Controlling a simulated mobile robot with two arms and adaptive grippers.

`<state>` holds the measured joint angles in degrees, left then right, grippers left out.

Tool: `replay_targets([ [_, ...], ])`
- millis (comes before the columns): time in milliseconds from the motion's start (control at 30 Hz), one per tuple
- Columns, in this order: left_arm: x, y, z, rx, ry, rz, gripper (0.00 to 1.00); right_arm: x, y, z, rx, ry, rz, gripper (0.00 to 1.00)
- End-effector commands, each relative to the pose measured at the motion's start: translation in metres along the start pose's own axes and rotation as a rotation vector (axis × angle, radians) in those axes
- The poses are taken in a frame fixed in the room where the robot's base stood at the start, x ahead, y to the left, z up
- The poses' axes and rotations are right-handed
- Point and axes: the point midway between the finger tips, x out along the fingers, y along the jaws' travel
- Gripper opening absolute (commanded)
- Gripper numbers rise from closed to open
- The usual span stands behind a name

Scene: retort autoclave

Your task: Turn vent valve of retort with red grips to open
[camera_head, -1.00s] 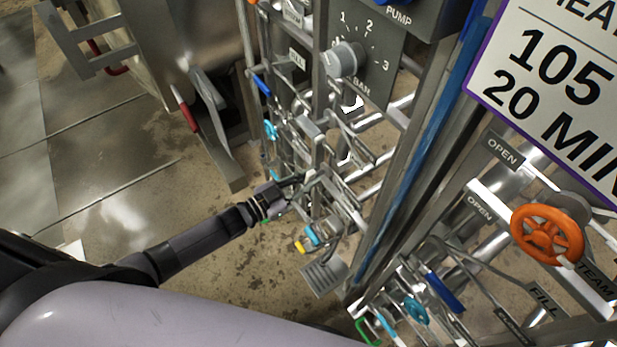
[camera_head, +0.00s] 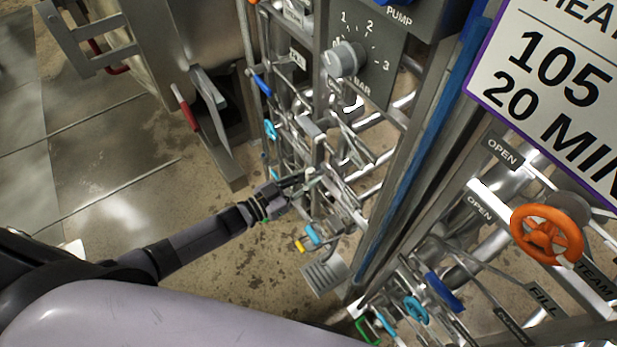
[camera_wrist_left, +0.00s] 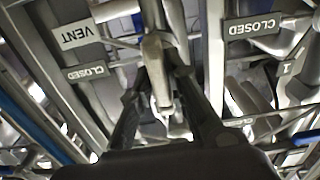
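In the left wrist view a VENT label (camera_wrist_left: 76,34) and a CLOSED label (camera_wrist_left: 85,72) are at the left. A pale metal lever (camera_wrist_left: 158,65) hangs close to them and looks like the vent valve handle. My left gripper (camera_wrist_left: 162,82) has its two dark fingers apart, one on each side of the lever, with gaps showing. I cannot tell whether either finger touches it. In the head view the left gripper (camera_head: 297,184) is among the pipes below the grey dial. The retort's red grip (camera_head: 187,115) shows at upper left. My right gripper is not in view.
A grey dial (camera_head: 345,60) is above the pipes. A blue-edged post (camera_head: 425,150) stands to the right, with an orange handwheel (camera_head: 547,233) beyond it. Another CLOSED label (camera_wrist_left: 253,27) is right of the lever. Open floor (camera_head: 110,185) lies at the left.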

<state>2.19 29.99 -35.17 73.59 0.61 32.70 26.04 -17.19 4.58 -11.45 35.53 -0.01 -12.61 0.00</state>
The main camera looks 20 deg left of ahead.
Motion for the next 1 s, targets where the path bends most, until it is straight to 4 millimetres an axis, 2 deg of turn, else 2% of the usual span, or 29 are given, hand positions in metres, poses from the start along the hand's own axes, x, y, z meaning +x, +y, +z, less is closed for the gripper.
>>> replay_targets([
  [233,0.000,0.000,0.000,0.002,0.000,0.000,0.33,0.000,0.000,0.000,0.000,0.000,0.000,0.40],
  [567,-0.003,0.000,0.000,0.003,0.000,0.000,0.33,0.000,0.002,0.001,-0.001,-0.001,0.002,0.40],
  [733,-0.026,0.000,0.001,0.002,-0.003,0.000,0.33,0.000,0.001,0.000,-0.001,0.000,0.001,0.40],
  [1000,-0.084,0.000,0.001,0.002,-0.004,-0.001,0.33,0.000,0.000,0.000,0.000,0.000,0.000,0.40],
])
